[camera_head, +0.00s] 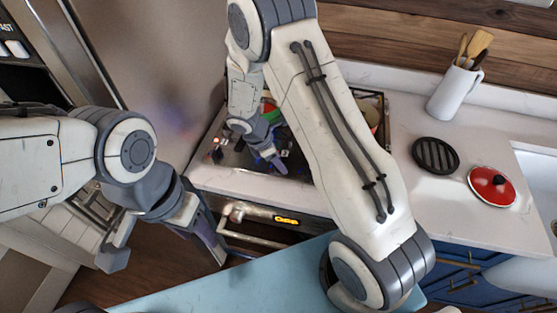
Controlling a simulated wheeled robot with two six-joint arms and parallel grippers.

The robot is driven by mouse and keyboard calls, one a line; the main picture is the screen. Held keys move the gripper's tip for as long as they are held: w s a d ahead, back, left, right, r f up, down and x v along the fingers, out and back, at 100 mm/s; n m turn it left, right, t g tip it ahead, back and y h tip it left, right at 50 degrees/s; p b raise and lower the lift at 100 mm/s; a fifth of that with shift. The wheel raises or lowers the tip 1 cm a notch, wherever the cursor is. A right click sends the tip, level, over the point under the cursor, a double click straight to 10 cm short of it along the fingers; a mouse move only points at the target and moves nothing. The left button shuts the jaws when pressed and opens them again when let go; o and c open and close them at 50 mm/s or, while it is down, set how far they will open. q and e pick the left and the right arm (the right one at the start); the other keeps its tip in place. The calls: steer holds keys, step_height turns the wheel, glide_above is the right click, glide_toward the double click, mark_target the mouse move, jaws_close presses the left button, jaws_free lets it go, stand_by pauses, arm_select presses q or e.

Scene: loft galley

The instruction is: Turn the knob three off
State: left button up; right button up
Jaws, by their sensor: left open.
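The stove's front panel (262,217) has a lit orange display (287,220). A pale knob (237,212) shows at its left end. I cannot tell which knob is number three; the panel's right part is hidden behind my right arm. My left gripper (163,243) is open and empty, its fingers spread, to the left of the panel and close to the stove's front left corner. My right gripper (258,150) hangs over the cooktop's left part; its finger gap is not clear.
The oven handle (250,243) runs below the panel. Pans and coloured items partly show on the cooktop behind my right arm. A black trivet (435,155), a red lid (492,186) and a white utensil jug (453,93) stand on the right counter. A fridge (165,60) stands at left.

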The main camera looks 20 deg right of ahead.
jaws_close()
steer(key=m+g, duration=0.1)
steer(key=m, duration=0.1)
steer(key=shift+w+m+p, duration=0.15)
steer(key=shift+m+p, duration=0.25)
steer(key=shift+w+d+m+g+y, duration=0.15)
steer(key=shift+m+g, duration=0.25)
steer(key=shift+m, duration=0.65)
steer(key=shift+s+a+m+g+y, duration=0.15)
steer(key=shift+m+g, duration=0.25)
steer(key=shift+m, duration=0.65)
steer(key=shift+w+d, duration=0.1)
steer(key=o, duration=0.6)
jaws_free()
